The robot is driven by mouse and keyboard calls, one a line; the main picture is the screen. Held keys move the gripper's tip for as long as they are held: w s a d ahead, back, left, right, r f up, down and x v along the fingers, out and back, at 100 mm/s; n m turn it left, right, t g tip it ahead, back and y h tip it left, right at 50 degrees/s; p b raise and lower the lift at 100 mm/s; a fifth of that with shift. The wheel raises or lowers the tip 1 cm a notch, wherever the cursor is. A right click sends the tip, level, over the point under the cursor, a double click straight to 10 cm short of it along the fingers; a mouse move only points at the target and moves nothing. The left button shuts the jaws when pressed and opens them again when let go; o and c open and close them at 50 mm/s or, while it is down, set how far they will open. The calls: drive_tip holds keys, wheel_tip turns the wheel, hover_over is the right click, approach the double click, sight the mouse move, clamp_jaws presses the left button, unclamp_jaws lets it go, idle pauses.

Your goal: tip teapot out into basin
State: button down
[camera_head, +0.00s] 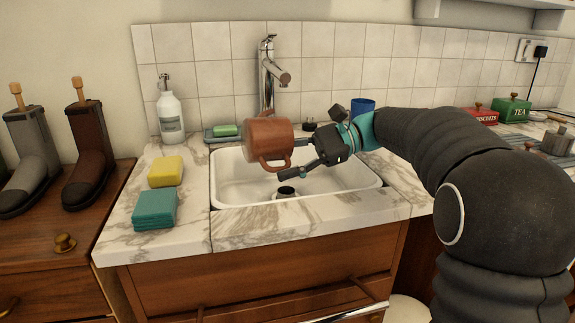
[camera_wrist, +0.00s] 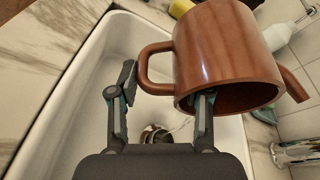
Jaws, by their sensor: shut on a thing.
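The brown teapot (camera_head: 267,138) is in the air above the white basin (camera_head: 232,194), lying over on its side with its handle underneath. In the wrist view the teapot (camera_wrist: 222,45) fills the upper right, its dark mouth toward me, its handle to the left and its spout to the right. My gripper (camera_head: 300,157) is at the right of the teapot, shut on it. In the wrist view one finger of my gripper (camera_wrist: 165,92) reaches into the mouth and the other is outside, beside the handle.
A tap (camera_head: 268,70) stands behind the basin. A white pump bottle (camera_head: 169,112), a yellow sponge (camera_head: 166,171) and teal cloths (camera_head: 155,209) are on the left counter. A green soap bar (camera_head: 225,130) and a blue cup (camera_head: 362,105) are behind. The drain (camera_head: 286,191) is clear.

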drive_tip(key=shift+d+r+y, duration=0.1)
drive_tip(key=shift+r+y, duration=0.05)
drive_tip(key=shift+y, duration=0.25)
drive_tip(key=shift+w+d+r+g+y, duration=0.1)
drive_tip(key=shift+r+g+y, duration=0.2)
drive_tip(key=shift+r+y, duration=0.45)
idle(0.4)
